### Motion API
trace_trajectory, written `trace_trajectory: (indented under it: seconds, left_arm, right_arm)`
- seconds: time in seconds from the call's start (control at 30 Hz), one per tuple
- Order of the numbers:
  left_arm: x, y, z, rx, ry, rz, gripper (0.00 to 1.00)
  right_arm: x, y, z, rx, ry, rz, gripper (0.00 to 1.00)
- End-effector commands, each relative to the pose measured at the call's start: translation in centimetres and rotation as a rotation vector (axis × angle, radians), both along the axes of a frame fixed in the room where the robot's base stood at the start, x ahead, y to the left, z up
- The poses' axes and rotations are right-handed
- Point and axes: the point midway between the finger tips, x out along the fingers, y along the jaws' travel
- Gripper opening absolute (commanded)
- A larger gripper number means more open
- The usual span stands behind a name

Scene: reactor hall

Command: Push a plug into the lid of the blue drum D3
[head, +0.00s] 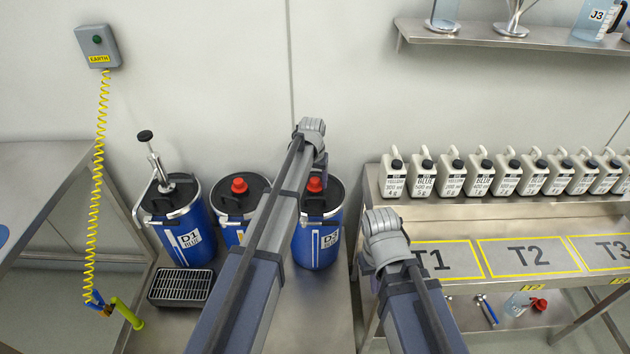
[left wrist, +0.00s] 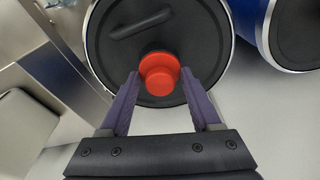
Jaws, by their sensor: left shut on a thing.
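The blue drum D3 (head: 318,245) stands on the bench, partly covered by my left arm. Its black lid shows in the left wrist view (left wrist: 105,55), with a moulded handle. A red plug (head: 315,184) is at the lid. In the left wrist view the plug (left wrist: 158,72) is between the fingertips of my left gripper (left wrist: 158,78), which is shut on it. I cannot tell how deep the plug sits. In the head view my left gripper (head: 318,168) is over D3. My right gripper (head: 368,268) is near the rack's left edge, its fingers mostly hidden.
A middle blue drum (head: 231,232) has a red plug (head: 239,185). Drum D1 (head: 183,238) carries a hand pump (head: 155,165). A grating (head: 181,288) lies in front. A yellow coiled cable (head: 98,190) hangs left. Several jugs (head: 452,178) line the rack at right.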

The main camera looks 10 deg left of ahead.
Motion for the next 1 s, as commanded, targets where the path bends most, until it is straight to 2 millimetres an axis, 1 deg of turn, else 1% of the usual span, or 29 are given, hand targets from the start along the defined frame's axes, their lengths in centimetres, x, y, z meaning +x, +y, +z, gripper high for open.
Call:
trace_trajectory:
  seconds: [0.27, 0.3, 0.57, 0.6, 0.87, 1.0]
  left_arm:
    - [0.0, 0.0, -0.1, 0.0, 0.0, 0.0, 0.1]
    - [0.0, 0.0, -0.1, 0.0, 0.0, 0.0, 0.67]
    - [0.01, 0.0, -0.1, 0.0, 0.0, 0.0, 0.96]
    - [0.01, 0.0, -0.1, 0.0, 0.0, 0.0, 0.99]
    - [0.0, 0.0, -0.04, 0.0, 0.0, 0.0, 0.99]
    - [-0.07, 0.0, 0.47, 0.0, 0.0, 0.0, 0.99]
  right_arm:
    - [0.0, 0.0, -0.1, 0.0, 0.0, 0.0, 0.0]
    - [0.0, 0.0, -0.1, 0.0, 0.0, 0.0, 0.0]
    - [0.0, 0.0, -0.1, 0.0, 0.0, 0.0, 0.0]
    - [0.0, 0.0, -0.1, 0.0, 0.0, 0.0, 0.0]
    - [0.0, 0.0, -0.04, 0.0, 0.0, 0.0, 0.0]
    - [0.0, -0.01, 0.47, 0.0, 0.0, 0.0, 0.0]
